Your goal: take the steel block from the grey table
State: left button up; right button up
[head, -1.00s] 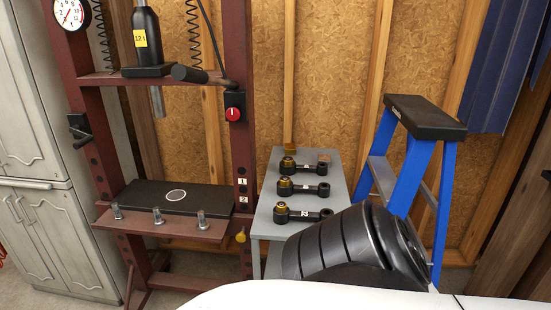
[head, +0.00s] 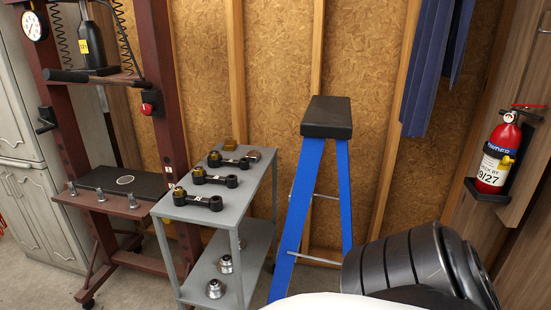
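The grey table (head: 225,212) stands left of centre in the head view, with a top and a lower shelf. A small grey block (head: 254,155), which looks like the steel block, lies at the back right of its top. A brass-coloured block (head: 229,144) sits near it at the back edge. Several black link arms with brass ends lie in a row in front, such as the nearest one (head: 197,200). Neither of my grippers is in view.
Two silver parts (head: 225,264) stand on the lower shelf. A red press frame (head: 163,85) is left of the table. A blue stepladder (head: 299,215) stands close on its right. A fire extinguisher (head: 497,155) hangs at the far right.

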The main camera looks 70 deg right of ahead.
aim_at(254, 156)
jog(key=z, duration=1.6)
